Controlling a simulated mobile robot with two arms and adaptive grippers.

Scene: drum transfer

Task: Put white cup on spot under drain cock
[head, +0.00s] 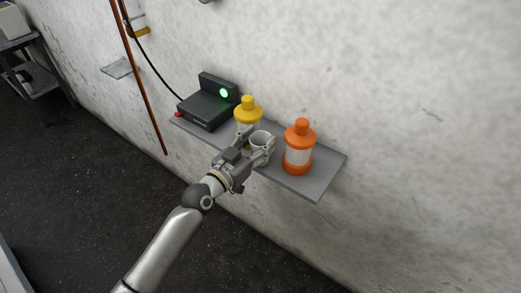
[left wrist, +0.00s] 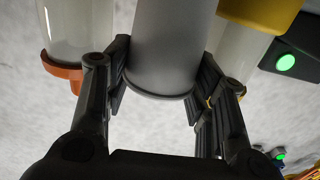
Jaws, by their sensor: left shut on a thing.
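A white cup (head: 262,139) stands roughly upright at the grey shelf, between a yellow-capped bottle and an orange-capped bottle. My left gripper (head: 258,147) is shut on it, with one finger on each side. In the left wrist view the cup (left wrist: 166,45) looks grey and sits between the fingers of the left gripper (left wrist: 162,80). I cannot tell whether the cup's base touches the shelf. The drain cock and the spot under it cannot be made out with certainty. My right gripper is not in view.
The wall shelf (head: 318,186) also holds the yellow bottle (head: 247,111), the orange bottle (head: 299,147) and a dark device with a green light (head: 207,108). Brown pipes (head: 146,95), a small wall plate (head: 117,67) and a yellow-banded fitting (head: 138,31) are farther left. The floor is clear.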

